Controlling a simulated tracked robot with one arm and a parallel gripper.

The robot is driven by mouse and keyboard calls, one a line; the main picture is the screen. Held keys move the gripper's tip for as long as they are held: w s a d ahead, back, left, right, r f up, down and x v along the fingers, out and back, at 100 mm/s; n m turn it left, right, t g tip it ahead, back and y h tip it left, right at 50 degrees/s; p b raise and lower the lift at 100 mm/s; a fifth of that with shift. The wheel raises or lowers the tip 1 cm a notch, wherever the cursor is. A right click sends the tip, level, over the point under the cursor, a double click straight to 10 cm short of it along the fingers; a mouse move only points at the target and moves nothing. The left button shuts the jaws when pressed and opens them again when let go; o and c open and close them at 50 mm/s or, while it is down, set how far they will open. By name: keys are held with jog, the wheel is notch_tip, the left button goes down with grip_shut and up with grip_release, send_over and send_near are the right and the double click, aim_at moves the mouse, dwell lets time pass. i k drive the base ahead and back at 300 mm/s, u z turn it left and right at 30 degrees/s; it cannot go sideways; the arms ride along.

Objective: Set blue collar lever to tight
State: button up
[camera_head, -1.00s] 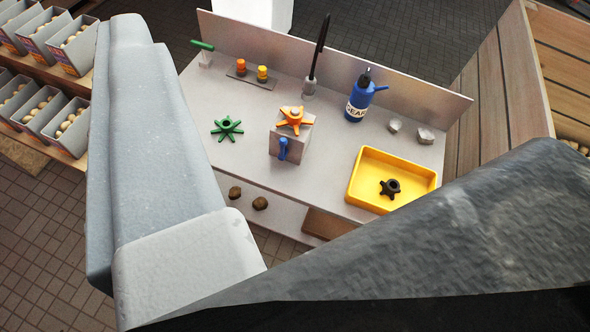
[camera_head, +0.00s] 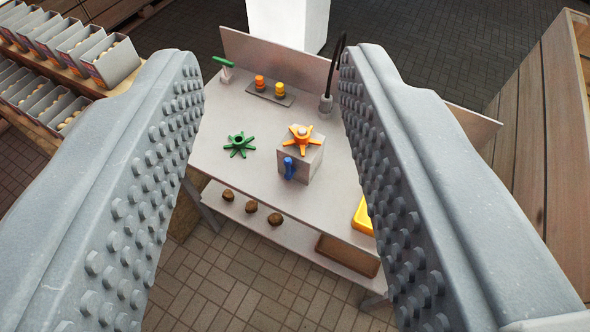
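The blue lever (camera_head: 289,169) is small and hangs roughly upright on the front side of a grey block (camera_head: 314,166) on the workbench. An orange star-shaped wheel (camera_head: 301,138) with several arms sits on top of the block. A collar and any tight marking are too small to tell. My gripper (camera_head: 275,65) is open and empty, with its two studded grey fingers wide apart at the left and right of the picture. The lever and block show in the gap between the fingers, well beyond them and untouched.
On the bench (camera_head: 215,145) are a green star wheel (camera_head: 241,145), orange and yellow knobs (camera_head: 270,87), a green-handled item (camera_head: 223,66) and a black upright rod (camera_head: 335,70). A yellow tray (camera_head: 363,217) is mostly hidden by the right finger. Potatoes (camera_head: 251,206) lie on the lower shelf.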

aim_at(290, 171)
jog(key=z, duration=0.75)
jog(key=k, duration=1.25)
jog(key=u, duration=0.95)
jog(key=i, duration=1)
jog(key=z, duration=0.05)
